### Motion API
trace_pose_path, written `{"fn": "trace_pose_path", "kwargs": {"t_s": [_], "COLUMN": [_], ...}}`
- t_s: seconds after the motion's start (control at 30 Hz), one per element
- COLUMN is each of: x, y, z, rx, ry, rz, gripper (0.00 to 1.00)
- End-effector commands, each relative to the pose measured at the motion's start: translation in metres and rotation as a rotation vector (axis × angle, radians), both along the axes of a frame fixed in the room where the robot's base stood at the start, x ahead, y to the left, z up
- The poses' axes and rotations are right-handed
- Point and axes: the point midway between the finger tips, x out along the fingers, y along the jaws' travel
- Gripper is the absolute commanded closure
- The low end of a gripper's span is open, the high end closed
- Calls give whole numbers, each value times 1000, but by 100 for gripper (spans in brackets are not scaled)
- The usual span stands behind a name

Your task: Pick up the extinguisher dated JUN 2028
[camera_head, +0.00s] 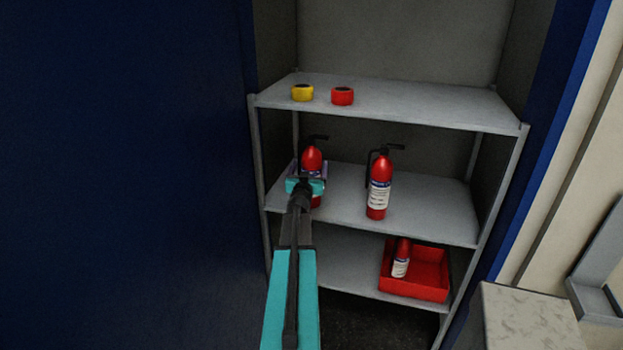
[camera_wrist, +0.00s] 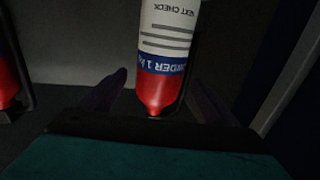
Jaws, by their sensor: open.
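Two red extinguishers stand upright on the middle shelf: a left one (camera_head: 312,158) and a right one (camera_head: 379,190). A third extinguisher (camera_head: 401,258) leans in a red tray on the lower shelf. My gripper (camera_head: 307,173) is open in front of the left extinguisher and hides part of its body. In the wrist view my open gripper (camera_wrist: 155,80) has one dark finger on each side of an extinguisher (camera_wrist: 164,55). Its label shows "NEXT CHECK" and "POWDER 1 kg" but no date. I cannot read a date on any extinguisher.
A yellow roll (camera_head: 303,92) and a red roll (camera_head: 342,96) sit on the top shelf (camera_head: 430,103). The red tray (camera_head: 425,291) is at the lower right. Another red extinguisher (camera_wrist: 8,75) shows at the wrist view's left edge. The rack's posts and cabinet walls bound the sides.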

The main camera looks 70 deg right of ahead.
Motion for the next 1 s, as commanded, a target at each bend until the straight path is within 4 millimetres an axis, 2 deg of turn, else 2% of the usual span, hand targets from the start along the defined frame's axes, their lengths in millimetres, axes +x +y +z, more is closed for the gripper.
{"fn": "trace_pose_path", "kwargs": {"t_s": [0.5, 1.0], "x": [7, 7], "y": [-41, -45], "z": [-1, -1], "rx": [0, 0], "ry": [1, 0], "rz": [-1, -1], "gripper": [17, 17]}}
